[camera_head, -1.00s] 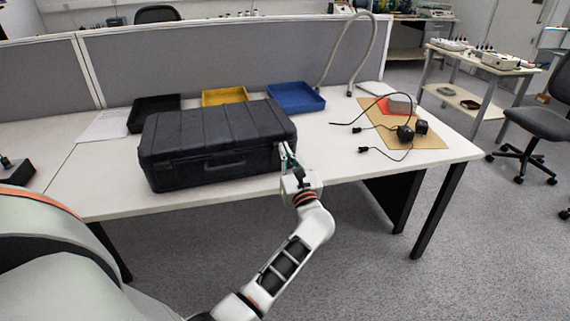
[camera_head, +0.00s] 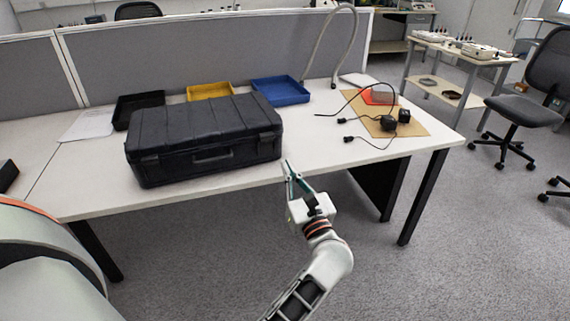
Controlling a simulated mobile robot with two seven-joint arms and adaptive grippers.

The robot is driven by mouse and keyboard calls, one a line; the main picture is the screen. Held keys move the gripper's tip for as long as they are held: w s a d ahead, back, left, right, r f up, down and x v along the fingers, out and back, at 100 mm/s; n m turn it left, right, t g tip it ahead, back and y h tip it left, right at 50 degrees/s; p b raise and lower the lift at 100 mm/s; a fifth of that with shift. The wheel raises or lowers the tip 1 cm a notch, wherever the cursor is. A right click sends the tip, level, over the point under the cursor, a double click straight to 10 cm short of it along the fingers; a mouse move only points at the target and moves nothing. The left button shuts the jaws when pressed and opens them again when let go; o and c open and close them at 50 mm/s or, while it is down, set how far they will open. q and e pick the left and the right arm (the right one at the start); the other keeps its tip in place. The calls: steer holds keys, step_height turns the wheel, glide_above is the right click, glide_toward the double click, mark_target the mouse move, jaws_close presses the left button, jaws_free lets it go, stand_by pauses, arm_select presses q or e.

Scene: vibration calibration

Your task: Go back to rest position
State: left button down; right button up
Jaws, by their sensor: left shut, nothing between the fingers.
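My left gripper (camera_head: 289,168) is at the table's front edge, just right of the black case and apart from it. Its fingers point up and away from me, are shut and hold nothing. The closed black case (camera_head: 205,140) lies flat on the white table (camera_head: 330,153). My right gripper is not in view.
Behind the case stand a black tray (camera_head: 136,105), a yellow tray (camera_head: 209,91) and a blue tray (camera_head: 281,91). A brown board (camera_head: 409,126) with small black devices and cables lies at right. A grey divider (camera_head: 200,55) runs behind. The floor in front is clear.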

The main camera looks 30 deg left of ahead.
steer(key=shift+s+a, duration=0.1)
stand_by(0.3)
arm_select(q)
steer(key=s+d+f+m+t+h+p, duration=0.1)
steer(key=s+d+m+t+h+p, duration=0.25)
steer(key=m, duration=0.75)
steer(key=s+d+f+m+t+h, duration=0.1)
steer(key=s+d+m+t+h, duration=0.1)
steer(key=d+m+h, duration=0.6)
steer(key=s+d+f+m+t+h+p, duration=0.1)
steer(key=s+m+t+h+p, duration=0.2)
steer(key=m, duration=1)
steer(key=s+f+m+g+h+p, duration=0.2)
steer(key=s+f+m+g+h, duration=0.2)
steer(key=s+f+m+g, duration=0.6)
steer(key=s+d+f+m, duration=0.1)
steer(key=s+f+m, duration=0.7)
steer(key=s+f, duration=0.2)
steer(key=shift+s+m+p, duration=0.3)
steer(key=shift+s+m, duration=0.1)
steer(key=shift+s, duration=0.05)
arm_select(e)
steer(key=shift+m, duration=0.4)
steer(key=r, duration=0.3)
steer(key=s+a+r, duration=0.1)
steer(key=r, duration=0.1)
